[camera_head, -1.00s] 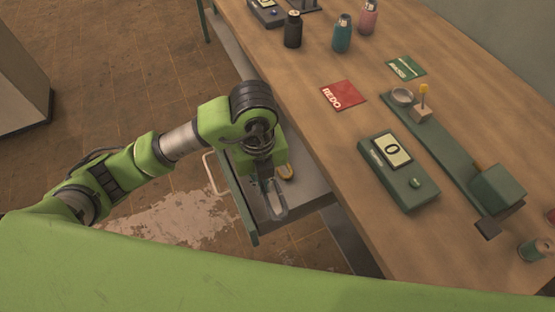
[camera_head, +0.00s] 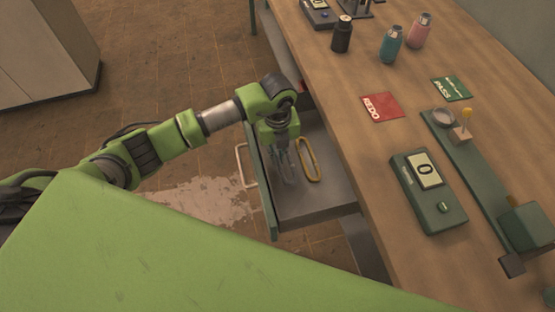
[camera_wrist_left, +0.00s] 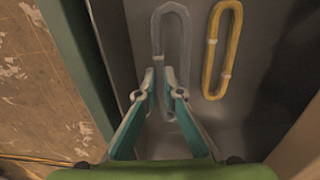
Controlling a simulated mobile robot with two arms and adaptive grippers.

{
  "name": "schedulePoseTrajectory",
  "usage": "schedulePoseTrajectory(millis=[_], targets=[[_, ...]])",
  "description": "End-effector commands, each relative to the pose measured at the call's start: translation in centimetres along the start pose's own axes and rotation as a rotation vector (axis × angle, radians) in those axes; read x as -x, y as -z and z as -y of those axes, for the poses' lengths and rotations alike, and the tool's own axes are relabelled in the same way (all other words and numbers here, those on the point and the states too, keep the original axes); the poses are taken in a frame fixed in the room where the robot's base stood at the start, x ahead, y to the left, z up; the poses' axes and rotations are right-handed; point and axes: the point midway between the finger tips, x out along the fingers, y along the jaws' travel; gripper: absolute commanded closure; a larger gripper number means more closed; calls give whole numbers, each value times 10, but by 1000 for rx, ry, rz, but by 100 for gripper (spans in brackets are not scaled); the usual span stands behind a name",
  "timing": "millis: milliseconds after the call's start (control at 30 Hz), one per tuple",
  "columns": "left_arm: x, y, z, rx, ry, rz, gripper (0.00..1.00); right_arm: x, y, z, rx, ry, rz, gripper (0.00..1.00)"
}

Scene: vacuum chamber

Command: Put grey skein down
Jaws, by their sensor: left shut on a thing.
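The grey skein (camera_wrist_left: 157,38) is a long pale grey loop in the left wrist view. My left gripper (camera_wrist_left: 163,82) is shut on its near end, and the rest of the loop reaches away from the fingertips. In the head view my left gripper (camera_head: 286,168) points down into the open drawer (camera_head: 312,208), near the drawer's green front. The skein is partly hidden there by the fingers. I cannot tell whether it touches the drawer floor. A yellow skein (camera_wrist_left: 210,48) lies beside it on the right, apart from it; the head view shows it too (camera_head: 314,162). My right gripper is out of view.
The wooden worktop (camera_head: 350,150) overhangs the drawer on the right. It carries a red REDO card (camera_head: 381,107), a green PASS card (camera_head: 451,89), a scale (camera_head: 428,192) and several bottles. Bare drawer floor shows below the yellow skein.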

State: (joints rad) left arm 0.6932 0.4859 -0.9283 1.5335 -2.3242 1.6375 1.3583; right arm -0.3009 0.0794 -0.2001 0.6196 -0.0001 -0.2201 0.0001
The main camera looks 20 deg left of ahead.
Motion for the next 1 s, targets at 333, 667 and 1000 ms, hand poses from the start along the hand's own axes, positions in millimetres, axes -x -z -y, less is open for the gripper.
schedulePoseTrajectory(millis=[333,667,1000], targets=[[-37,-5,0,0,0,-1,100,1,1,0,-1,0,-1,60],[-40,-6,0,0,0,0,100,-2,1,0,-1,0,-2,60],[-40,-6,0,0,0,0,76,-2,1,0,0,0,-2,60]])
